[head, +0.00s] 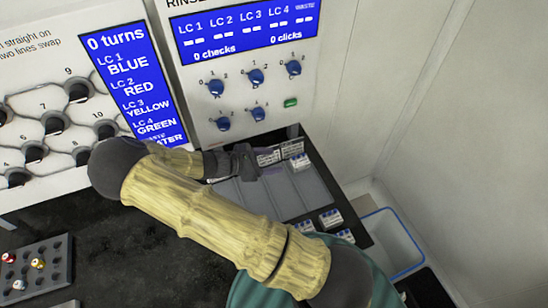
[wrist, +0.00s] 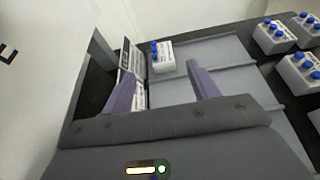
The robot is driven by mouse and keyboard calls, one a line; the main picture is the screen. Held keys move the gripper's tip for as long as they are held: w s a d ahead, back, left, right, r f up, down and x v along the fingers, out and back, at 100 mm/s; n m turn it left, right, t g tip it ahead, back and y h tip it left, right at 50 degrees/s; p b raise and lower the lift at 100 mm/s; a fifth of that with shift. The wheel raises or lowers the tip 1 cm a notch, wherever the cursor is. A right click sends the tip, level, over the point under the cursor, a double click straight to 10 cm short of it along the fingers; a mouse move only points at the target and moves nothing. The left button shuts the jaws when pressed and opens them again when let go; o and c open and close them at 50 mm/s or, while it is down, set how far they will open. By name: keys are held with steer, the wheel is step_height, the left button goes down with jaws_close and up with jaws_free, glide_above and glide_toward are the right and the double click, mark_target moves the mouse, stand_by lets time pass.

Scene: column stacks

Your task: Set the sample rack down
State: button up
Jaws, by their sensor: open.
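A small white sample rack with blue caps (wrist: 162,58) stands upright at the far end of a grey lane of the tray (wrist: 222,48). In the head view the rack (head: 300,163) is just right of my gripper (head: 270,168). My gripper (wrist: 161,82) is open, with its two purple fingers apart. In the wrist view the rack shows beyond and between the fingertips, with no visible contact. Whether its base sits fully on the lane is hard to tell.
More blue-capped racks (head: 330,219) stand at the tray's right side. Labelled white cards (head: 292,148) stand at its back edge, below the rinse panel (head: 245,75). A blue-rimmed bin (head: 392,243) is to the right. A grey peg block (head: 38,270) lies at lower left.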

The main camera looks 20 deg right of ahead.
stand_by(0.4)
steer(key=shift+s+d, duration=0.1)
steer(key=shift+s, duration=0.15)
steer(key=s+m+y, duration=0.1)
steer(key=s+m+g+y, duration=0.2)
steer(key=m, duration=0.1)
steer(key=shift+s+d+r+y, duration=0.2)
steer(key=shift+r+y, duration=0.1)
steer(key=shift+y, duration=0.1)
steer(key=s+a+r+m+t+y, duration=0.1)
steer(key=s+r+m+t+y, duration=0.1)
steer(key=s+r+m+y, duration=0.2)
steer(key=s+a+r+m+t+y, duration=0.2)
steer(key=s+r+m+y, duration=0.2)
steer(key=r+m, duration=0.6)
steer(key=shift+r+y, duration=0.55)
steer(key=shift+y, duration=0.35)
steer(key=shift+s, duration=0.1)
